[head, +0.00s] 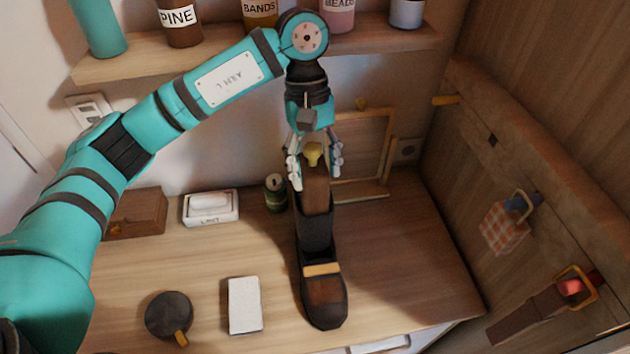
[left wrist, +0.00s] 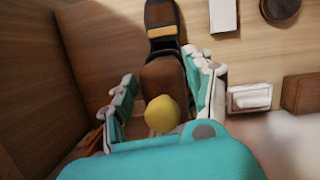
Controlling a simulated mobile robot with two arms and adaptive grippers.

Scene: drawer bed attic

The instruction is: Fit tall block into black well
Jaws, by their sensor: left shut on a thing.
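The tall block (head: 317,196) is brown with a yellow knob (head: 313,153) on top. My left gripper (head: 315,165) points down and is shut on it, with fingers on both sides near the knob. The black well (head: 316,234) is the dark, upright rear part of a long black holder on the desk. The block's lower end meets the well's rim; I cannot tell how deep it sits inside. The left wrist view shows the block (left wrist: 162,78) between the fingers, with the holder beyond. My right gripper is out of view.
The holder's front part has a brown, yellow-striped piece (head: 322,270). A white box (head: 244,305), dark mug (head: 169,315), green can (head: 275,193), lint box (head: 211,208) and brown box (head: 137,213) stand left of it. A wooden frame (head: 386,150) leans behind. The desk's right side is clear.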

